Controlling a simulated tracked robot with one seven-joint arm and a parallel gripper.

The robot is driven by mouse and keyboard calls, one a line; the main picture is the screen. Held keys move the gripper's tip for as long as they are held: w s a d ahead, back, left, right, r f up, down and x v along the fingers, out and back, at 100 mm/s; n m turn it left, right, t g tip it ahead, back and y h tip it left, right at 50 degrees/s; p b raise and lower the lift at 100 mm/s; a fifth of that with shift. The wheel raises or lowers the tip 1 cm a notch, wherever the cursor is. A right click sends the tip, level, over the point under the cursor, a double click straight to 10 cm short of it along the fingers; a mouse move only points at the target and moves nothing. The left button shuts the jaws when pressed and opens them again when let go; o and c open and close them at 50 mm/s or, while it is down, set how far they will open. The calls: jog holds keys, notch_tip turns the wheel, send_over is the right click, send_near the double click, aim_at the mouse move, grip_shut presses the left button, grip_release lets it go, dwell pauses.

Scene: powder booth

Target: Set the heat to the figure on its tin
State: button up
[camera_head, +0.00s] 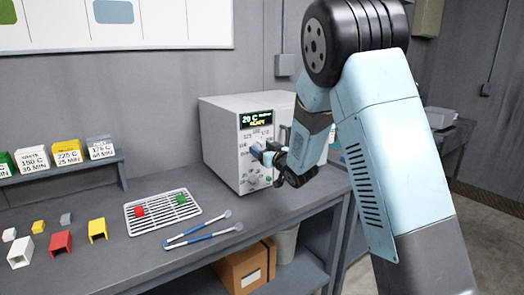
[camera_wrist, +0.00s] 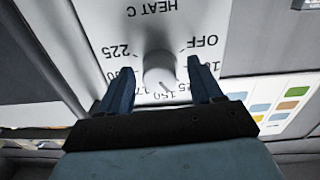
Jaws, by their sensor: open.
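The grey-white oven (camera_head: 219,150) stands on the bench with a lit display (camera_head: 256,119) reading 20 C. Its heat knob (camera_wrist: 160,72) is upside down in the wrist view, under HEAT C. A small mark on the knob points towards figures that look like 150, partly hidden by my gripper. My gripper (camera_wrist: 162,80) is open, with one blue finger on each side of the knob; contact is unclear. In the head view my gripper (camera_head: 262,155) covers part of the oven front. Tins stand on the shelf: white (camera_head: 33,160), yellow reading 225 C (camera_head: 68,153), grey reading 175 C (camera_head: 101,148).
A green-lidded tin (camera_head: 5,165) is cut off at the left. A wire rack (camera_head: 160,224) holds a red piece (camera_head: 140,211) and a green piece (camera_head: 181,199). Blue-handled tongs (camera_head: 203,236) lie in front. Several loose coloured pieces, including a red one (camera_head: 61,243), sit at the left.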

jog(key=c, duration=1.1)
jog(key=shift+o, duration=0.2)
jog(key=shift+n, duration=0.9)
jog(key=o, duration=1.1)
jog(key=shift+c, duration=0.2)
jog(key=shift+d, duration=0.1)
jog(key=v, duration=1.3)
jog(key=shift+s, duration=0.35)
jog(key=shift+d+f, duration=0.1)
jog(key=shift+d, duration=0.1)
